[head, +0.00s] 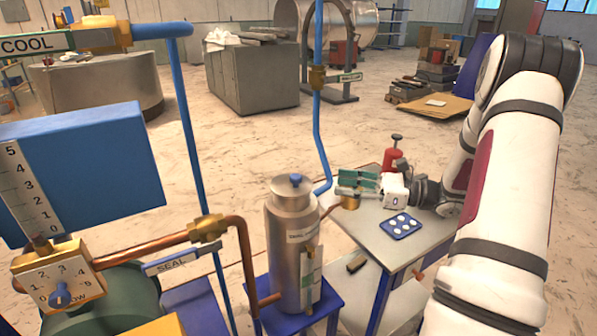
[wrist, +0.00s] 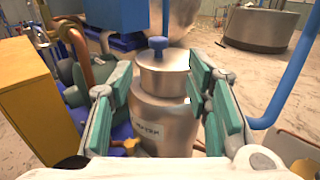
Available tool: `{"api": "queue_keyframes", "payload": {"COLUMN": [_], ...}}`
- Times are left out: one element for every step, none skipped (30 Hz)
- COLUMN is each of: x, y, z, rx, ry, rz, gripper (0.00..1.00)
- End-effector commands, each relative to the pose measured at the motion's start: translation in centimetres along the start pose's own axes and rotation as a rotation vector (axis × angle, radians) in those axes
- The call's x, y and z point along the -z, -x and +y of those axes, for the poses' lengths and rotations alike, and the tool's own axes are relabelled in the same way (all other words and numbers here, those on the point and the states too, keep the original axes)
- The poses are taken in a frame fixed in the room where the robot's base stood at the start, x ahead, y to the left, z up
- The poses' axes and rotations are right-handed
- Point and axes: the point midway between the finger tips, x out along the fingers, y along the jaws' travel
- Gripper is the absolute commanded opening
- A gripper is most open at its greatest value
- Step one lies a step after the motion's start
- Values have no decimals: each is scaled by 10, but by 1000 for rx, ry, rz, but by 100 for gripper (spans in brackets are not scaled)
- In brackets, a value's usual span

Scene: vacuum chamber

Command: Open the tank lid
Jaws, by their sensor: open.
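The tank (head: 290,245) is a metal cylinder standing on a small blue stand, with a label on its front. Its lid (head: 289,189) is seated on top and carries a blue knob (head: 295,179). In the wrist view the lid (wrist: 163,78) with its blue knob (wrist: 158,44) shows ahead, between the fingers in the picture, above the labelled tank body (wrist: 160,112). My gripper (head: 352,184) has teal pads and is right of the lid in the head view, apart from it. In the wrist view my gripper (wrist: 160,72) is open, with nothing between its fingers.
A side table (head: 365,228) on the right holds a blue tray with white round spots (head: 401,226) and a red bottle-like object (head: 394,160). A vertical blue pipe (head: 318,120) rises behind the tank. Copper pipe (head: 165,252) runs along its left.

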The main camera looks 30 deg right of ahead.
Motion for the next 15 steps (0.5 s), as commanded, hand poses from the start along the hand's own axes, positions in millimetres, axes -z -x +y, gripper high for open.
{"api": "queue_keyframes", "payload": {"x": [-1, -1, -1, -1, -1, -1, -1, -1, -1, -1, -1, 0, 0, -1, 0], "y": [-8, -12, -20, -25, -31, -39, -45, -51, -59, -65, -71, -79, -84, -90, -96], "z": [2, 2, 2, 2, 2, 2, 3, 3, 3, 3, 3, 3, 3, 3, 3], "rx": [-5, -6, -6, -7, -7, -7, -8, -8, -7, -8, -7, -8, -7, -7, -8], "ry": [-1, -1, -1, -1, 0, 0, 0, 0, 1, 1, 0, 0, 0, 0, 0], "rz": [-1, 0, 0, 0, 1, 1, 1, 1, 2, 2, 1, 2, 2, 1, 2], "gripper": [45, 45, 45, 45, 45, 45, 45, 45, 45, 45, 45, 45, 45, 45, 45]}}
